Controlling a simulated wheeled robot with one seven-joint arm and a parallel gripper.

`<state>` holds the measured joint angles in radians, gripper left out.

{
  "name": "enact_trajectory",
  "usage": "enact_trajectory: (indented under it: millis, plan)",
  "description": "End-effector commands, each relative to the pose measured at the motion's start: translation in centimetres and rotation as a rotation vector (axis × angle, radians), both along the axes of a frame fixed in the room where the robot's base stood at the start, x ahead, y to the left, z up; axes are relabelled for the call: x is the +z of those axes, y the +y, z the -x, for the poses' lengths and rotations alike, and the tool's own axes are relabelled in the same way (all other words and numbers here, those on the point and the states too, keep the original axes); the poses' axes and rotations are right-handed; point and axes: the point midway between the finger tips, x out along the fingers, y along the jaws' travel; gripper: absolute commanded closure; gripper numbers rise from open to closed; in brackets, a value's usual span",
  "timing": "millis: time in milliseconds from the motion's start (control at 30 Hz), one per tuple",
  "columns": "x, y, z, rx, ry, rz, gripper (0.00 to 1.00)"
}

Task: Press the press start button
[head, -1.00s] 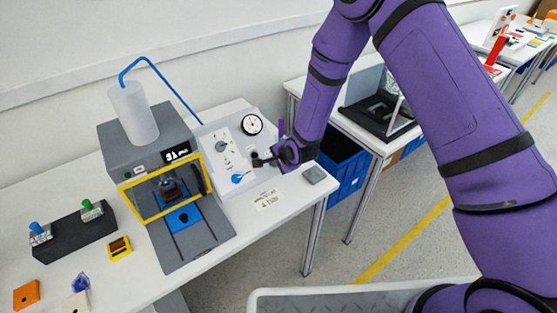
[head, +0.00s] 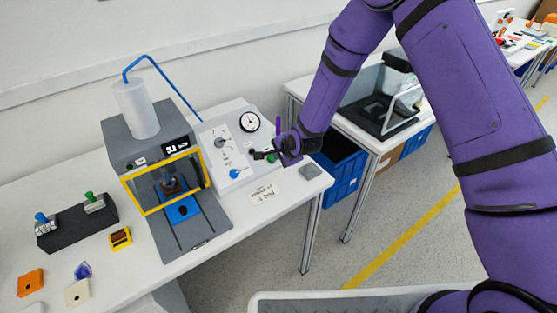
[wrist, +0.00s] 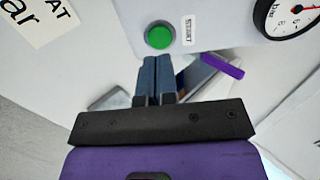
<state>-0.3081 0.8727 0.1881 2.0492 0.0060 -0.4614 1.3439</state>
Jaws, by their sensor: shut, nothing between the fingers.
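The press start button is a round green button (wrist: 160,37) on a light panel, with a small label beside it reading "START" (wrist: 189,30) in the wrist view. In the head view a bit of the green button (head: 271,158) shows by the gripper tip on the sloped control panel (head: 215,128). My gripper (head: 258,155) is shut and empty. In the wrist view its two fingertips (wrist: 150,60) are together, just below the button in the picture. I cannot tell whether they touch it.
The panel also carries a pressure gauge (head: 249,122) and a blue knob (head: 235,173). The press (head: 150,140) with a yellow-framed guard stands left of it. A grey block (head: 310,171) lies on the table to the right. A paper sign (head: 262,194) lies in front.

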Motion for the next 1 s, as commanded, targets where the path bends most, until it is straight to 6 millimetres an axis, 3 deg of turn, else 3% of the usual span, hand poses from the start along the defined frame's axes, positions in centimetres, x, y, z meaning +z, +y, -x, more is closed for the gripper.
enact_trajectory:
  millis: [533, 1000]
  plan:
    - [6.1, -2.9, 4.2, -0.001, -0.002, -0.001, 1.0]
    - [7.0, -3.3, 4.9, 0.001, -0.001, 0.0, 1.0]
